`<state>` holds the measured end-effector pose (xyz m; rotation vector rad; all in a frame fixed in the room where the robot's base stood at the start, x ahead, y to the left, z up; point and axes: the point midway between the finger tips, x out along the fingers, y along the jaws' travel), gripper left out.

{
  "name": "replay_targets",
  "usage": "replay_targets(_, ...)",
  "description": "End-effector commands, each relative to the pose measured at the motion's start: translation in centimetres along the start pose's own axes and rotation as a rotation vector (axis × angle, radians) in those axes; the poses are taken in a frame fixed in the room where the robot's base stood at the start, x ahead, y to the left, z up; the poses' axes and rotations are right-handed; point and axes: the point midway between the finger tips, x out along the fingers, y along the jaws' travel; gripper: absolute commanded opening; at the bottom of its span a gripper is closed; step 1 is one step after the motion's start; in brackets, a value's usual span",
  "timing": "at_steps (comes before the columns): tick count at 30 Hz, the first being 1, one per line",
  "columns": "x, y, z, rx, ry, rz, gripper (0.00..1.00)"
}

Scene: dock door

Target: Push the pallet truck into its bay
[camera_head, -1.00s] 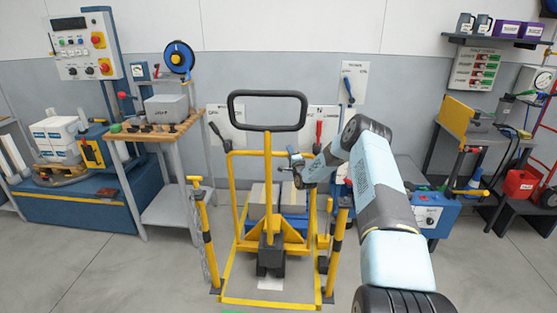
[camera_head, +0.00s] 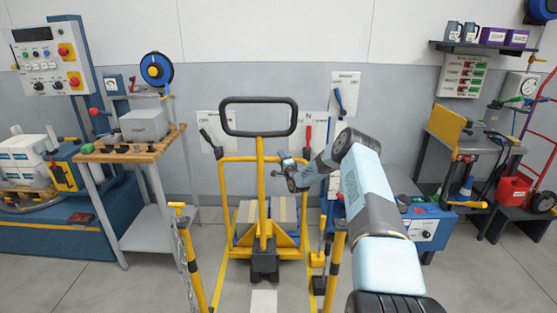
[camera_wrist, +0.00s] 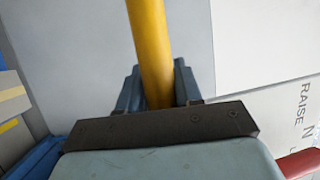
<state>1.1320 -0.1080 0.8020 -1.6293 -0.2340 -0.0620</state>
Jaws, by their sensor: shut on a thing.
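The pallet truck has a black loop handle (camera_head: 258,116) on a yellow shaft (camera_head: 261,205), with a black wheel housing (camera_head: 264,262) below. The fingertips are partly hidden.
A wooden-topped bench (camera_head: 130,150) stands left of the bay. A blue unit (camera_head: 425,228) stands close on the right. Red and dark levers (camera_head: 308,135) are on the wall panels behind. Bare floor shows between the posts and in front of the left bench.

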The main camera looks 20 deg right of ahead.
Motion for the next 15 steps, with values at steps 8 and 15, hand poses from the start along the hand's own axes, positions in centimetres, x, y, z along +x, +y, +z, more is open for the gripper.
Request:
replay_targets(8, -0.1, 0.6, -0.2, -0.002, 0.006, 0.011, 0.40)
replay_targets(15, 0.2, 0.3, 0.8, 0.000, -0.005, 0.005, 0.55)
